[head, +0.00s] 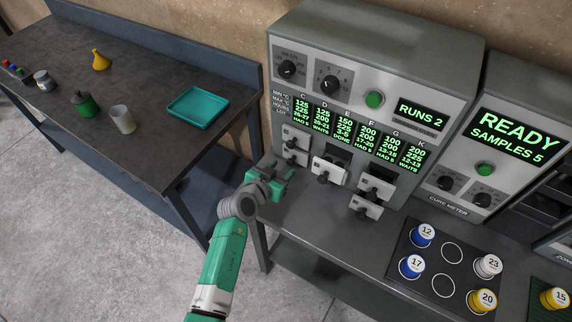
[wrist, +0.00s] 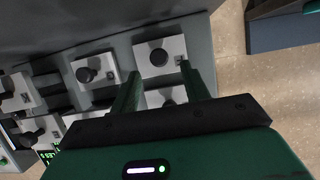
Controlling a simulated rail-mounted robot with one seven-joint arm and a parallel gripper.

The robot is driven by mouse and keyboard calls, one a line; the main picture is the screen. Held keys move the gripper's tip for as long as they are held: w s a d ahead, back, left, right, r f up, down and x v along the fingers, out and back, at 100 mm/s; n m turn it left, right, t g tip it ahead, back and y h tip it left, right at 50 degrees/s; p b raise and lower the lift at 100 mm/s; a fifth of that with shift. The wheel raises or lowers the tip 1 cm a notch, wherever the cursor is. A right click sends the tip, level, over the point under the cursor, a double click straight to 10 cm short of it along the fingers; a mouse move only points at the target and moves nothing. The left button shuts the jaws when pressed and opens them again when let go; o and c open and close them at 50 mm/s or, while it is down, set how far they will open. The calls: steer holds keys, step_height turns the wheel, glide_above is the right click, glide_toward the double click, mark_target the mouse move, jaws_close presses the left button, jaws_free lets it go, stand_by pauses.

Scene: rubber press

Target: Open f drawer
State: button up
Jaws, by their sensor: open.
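The grey press has small white drawers with dark knobs under its green display. I cannot read the letters on the drawers, so I cannot tell which is f. My gripper (head: 272,180) is just left of the lower-left drawer (head: 295,156). In the wrist view my gripper (wrist: 159,72) is open, with its two fingers apart and nothing between them. The lower-left drawer's knob (wrist: 158,57) shows just beyond and between the fingertips, and no contact is visible. The upper-left drawer (wrist: 163,98) is partly hidden by my gripper. The middle drawer (head: 330,168) and lower-right drawer (head: 366,207) stick out.
A cure meter (head: 510,130) stands right of the press. A dark mat (head: 425,243) with numbered cups lies on the bench at right. A dark side table (head: 150,140) at left holds a teal tray (head: 198,107), a beaker (head: 122,119) and bottles. Floor shows between the benches.

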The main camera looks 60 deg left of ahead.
mark_target(289, 163)
steer(key=b+x, duration=0.1)
steer(key=x, duration=0.3)
steer(key=shift+w+a+f, duration=0.1)
steer(key=shift+w+a, duration=0.1)
steer(key=shift+w, duration=0.1)
